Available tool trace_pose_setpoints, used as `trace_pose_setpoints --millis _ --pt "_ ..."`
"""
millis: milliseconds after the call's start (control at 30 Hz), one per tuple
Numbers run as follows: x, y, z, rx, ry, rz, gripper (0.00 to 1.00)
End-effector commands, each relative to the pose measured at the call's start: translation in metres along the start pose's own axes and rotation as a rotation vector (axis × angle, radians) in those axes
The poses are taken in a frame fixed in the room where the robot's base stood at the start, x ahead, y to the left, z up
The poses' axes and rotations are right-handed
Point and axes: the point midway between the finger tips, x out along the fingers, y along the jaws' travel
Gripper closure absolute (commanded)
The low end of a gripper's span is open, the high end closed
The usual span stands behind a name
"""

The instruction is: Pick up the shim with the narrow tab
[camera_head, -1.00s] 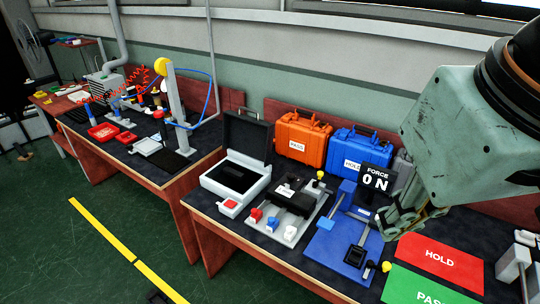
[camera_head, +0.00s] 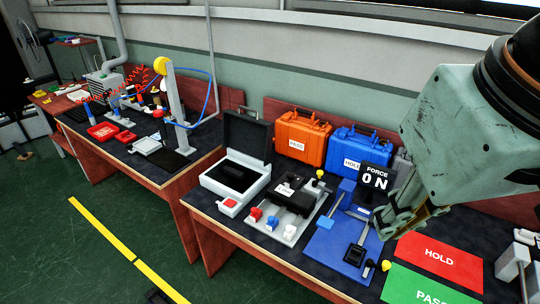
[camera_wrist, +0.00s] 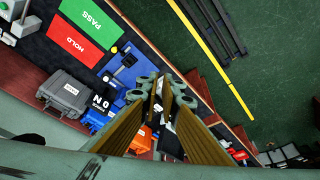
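I cannot make out a shim with a narrow tab in either view; any small part is too small or hidden. My gripper (camera_head: 396,222) hangs above the workbench, in front of the force display and beside the blue fixture (camera_head: 328,247). In the wrist view my gripper (camera_wrist: 163,84) shows two long brown fingers with a gap between their tips. Nothing is clearly held in that gap; the bench and its equipment show through it. The gripper looks open and clear of the bench top.
A red HOLD mat (camera_head: 440,256) and green PASS mat (camera_head: 412,287) lie at right. The force display (camera_head: 375,179) reads 0 N. A grey fixture (camera_head: 290,234) stands left.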

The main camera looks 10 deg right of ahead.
Motion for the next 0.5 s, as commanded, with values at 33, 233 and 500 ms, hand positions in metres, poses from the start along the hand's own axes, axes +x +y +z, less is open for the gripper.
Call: trace_pose_setpoints --millis 33,233,500 --pt "0.0 0.0 0.0 0.0 0.0 0.0 0.9" --pt "0.0 0.0 0.0 0.0 0.0 0.0 0.82" --pt "-0.0001 -0.0001 -0.0018 -0.002 -0.001 0.0 0.82"
